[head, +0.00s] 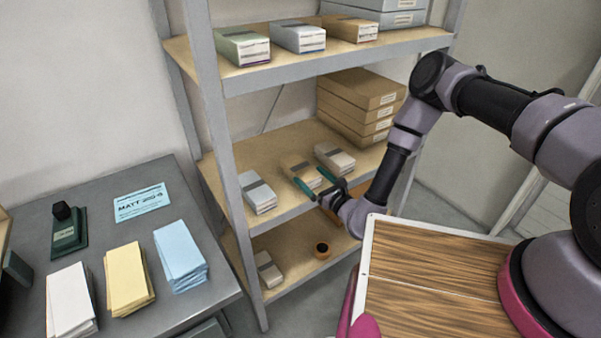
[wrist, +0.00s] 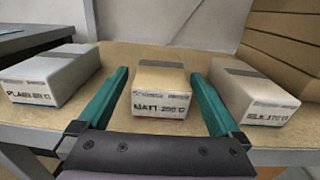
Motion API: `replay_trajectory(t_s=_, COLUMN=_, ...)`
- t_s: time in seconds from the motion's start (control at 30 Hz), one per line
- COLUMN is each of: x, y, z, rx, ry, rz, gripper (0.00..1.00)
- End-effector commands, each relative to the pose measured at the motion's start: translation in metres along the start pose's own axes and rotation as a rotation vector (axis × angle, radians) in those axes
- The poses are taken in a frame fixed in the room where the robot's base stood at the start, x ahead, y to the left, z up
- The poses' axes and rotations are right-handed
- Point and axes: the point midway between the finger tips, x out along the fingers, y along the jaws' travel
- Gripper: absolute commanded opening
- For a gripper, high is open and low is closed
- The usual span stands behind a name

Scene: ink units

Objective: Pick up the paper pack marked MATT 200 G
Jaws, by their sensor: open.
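The paper pack marked MATT 200 G (wrist: 160,92) is a tan block with a grey band on top and a printed white front label. In the head view the same pack (head: 299,172) lies in the middle of a row on the middle shelf. My gripper (wrist: 158,95) is open, with its two green fingers on either side of this pack and small gaps between. In the head view my gripper (head: 313,181) reaches in over the shelf's front edge, and its fingers partly cover the pack.
A white-grey pack (wrist: 50,72) stands left and a pack with a grey band (wrist: 248,92) stands right, each close outside a finger. Stacked brown boxes (head: 361,105) fill the shelf's back right. A grey shelf post (head: 226,150) stands left. Above is the upper shelf (head: 330,57).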

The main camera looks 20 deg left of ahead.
Motion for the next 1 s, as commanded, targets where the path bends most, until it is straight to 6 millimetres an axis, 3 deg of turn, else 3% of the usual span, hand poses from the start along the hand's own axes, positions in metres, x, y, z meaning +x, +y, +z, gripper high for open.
replay_trajectory(t_s=0.27, x=0.024, y=-0.001, z=0.000, rx=-0.001, ry=-0.002, rz=0.000, gripper=1.00)
replay_trajectory(t_s=0.53, x=0.062, y=-0.003, z=-0.002, rx=0.000, ry=-0.002, rz=0.000, gripper=1.00)
replay_trajectory(t_s=0.83, x=0.069, y=-0.003, z=-0.002, rx=0.001, ry=-0.001, rz=0.001, gripper=1.00)
replay_trajectory(t_s=0.87, x=0.069, y=-0.003, z=-0.002, rx=0.001, ry=-0.001, rz=0.001, gripper=0.96)
replay_trajectory(t_s=1.0, x=0.069, y=-0.003, z=-0.002, rx=0.001, ry=-0.001, rz=0.001, gripper=0.43)
